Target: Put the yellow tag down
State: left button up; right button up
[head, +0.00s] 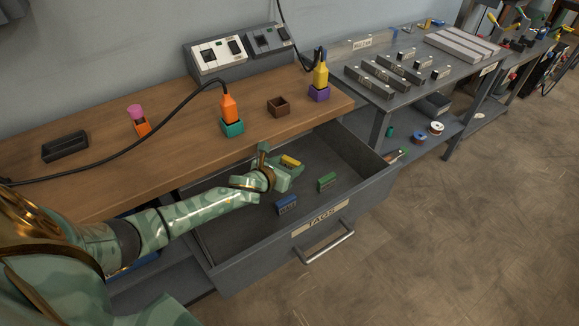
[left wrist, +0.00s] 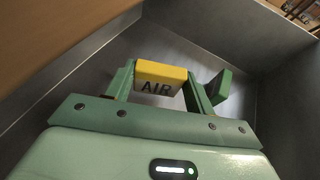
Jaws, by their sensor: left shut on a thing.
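The yellow tag (head: 290,161) is in my left gripper (head: 285,172), over the open grey drawer (head: 232,234) labelled TAGS. In the left wrist view the yellow tag (left wrist: 160,76) reads AIR and sits between the two green fingers of my left gripper (left wrist: 160,88), which is shut on it. Inside the drawer a green tag (head: 327,181) lies to the right of the gripper, and a blue tag (head: 287,205) lies nearer the drawer front. I cannot tell whether the yellow tag touches the drawer floor. My right gripper is not in view.
The wooden bench (head: 90,187) overhangs the drawer's back. On it stand an orange plug (head: 228,106) in a teal block, a yellow plug (head: 320,73) in a purple block, a brown open block (head: 278,106) and a black holder (head: 65,146).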

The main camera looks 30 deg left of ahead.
pick_arm(q)
jog(key=shift+r, duration=0.2)
jog(key=shift+f+b, duration=0.3)
jog(key=shift+f, duration=0.35)
jog(key=o, duration=1)
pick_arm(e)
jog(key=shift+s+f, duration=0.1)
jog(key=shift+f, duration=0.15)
pick_arm(q)
jog(key=shift+r, duration=0.15)
jog(key=shift+s+r+p, duration=0.45)
jog(key=shift+r+p, duration=0.4)
jog(key=p+v, duration=0.4)
jog(key=v, duration=0.7)
jog(key=shift+s+f, duration=0.1)
jog(key=shift+f, duration=0.1)
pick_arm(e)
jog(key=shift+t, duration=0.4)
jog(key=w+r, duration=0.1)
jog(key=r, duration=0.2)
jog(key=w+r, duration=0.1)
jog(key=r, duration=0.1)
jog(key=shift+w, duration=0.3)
